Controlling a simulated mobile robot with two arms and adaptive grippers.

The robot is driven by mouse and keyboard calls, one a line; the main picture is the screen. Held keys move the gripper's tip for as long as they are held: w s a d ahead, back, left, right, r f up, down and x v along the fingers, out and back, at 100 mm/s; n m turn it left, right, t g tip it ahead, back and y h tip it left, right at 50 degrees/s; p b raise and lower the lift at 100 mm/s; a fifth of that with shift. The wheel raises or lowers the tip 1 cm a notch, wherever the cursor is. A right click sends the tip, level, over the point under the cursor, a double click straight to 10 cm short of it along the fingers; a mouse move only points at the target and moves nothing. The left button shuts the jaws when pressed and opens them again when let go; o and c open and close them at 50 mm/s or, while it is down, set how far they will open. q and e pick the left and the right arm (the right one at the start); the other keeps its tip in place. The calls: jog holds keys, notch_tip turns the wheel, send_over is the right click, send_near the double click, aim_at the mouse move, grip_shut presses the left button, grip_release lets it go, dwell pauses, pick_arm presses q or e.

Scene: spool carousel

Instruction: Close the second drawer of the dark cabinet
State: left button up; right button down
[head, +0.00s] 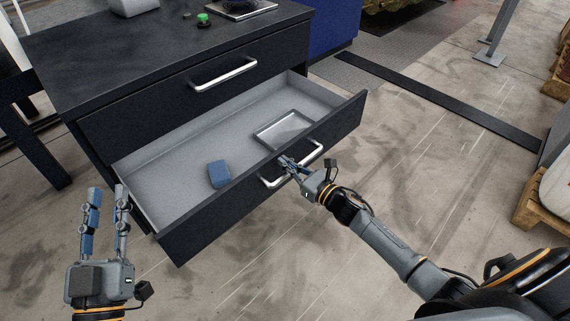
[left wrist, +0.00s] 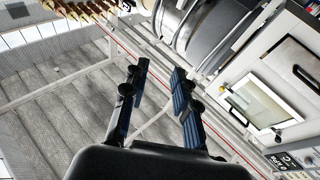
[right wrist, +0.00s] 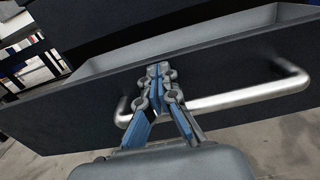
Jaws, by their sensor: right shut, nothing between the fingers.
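The dark cabinet (head: 120,45) stands at the upper left in the head view. Its second drawer (head: 190,238) is pulled out, showing a light grey inside with a blue block and a grey tray in it. The drawer's silver handle (head: 312,158) also shows in the right wrist view (right wrist: 235,101). My right gripper (head: 284,162) is shut and empty, its fingertips at the drawer front by the handle; I cannot tell whether they touch. My left gripper (head: 105,190) is open and empty, left of the drawer's front corner.
The top drawer with its handle (head: 224,75) is shut. A green button (head: 203,18) sits on the cabinet top. The blue block (head: 219,174) and tray (head: 286,130) lie in the open drawer. A pallet (head: 540,205) stands at the right. The floor in front is clear.

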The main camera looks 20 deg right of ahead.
pick_arm(q)
jog(key=shift+s+r+h, duration=0.2)
jog(key=shift+r+h, duration=0.1)
jog(key=shift+r, duration=0.15)
pick_arm(e)
jog(key=shift+w+a, duration=0.15)
jog(key=shift+w, duration=0.25)
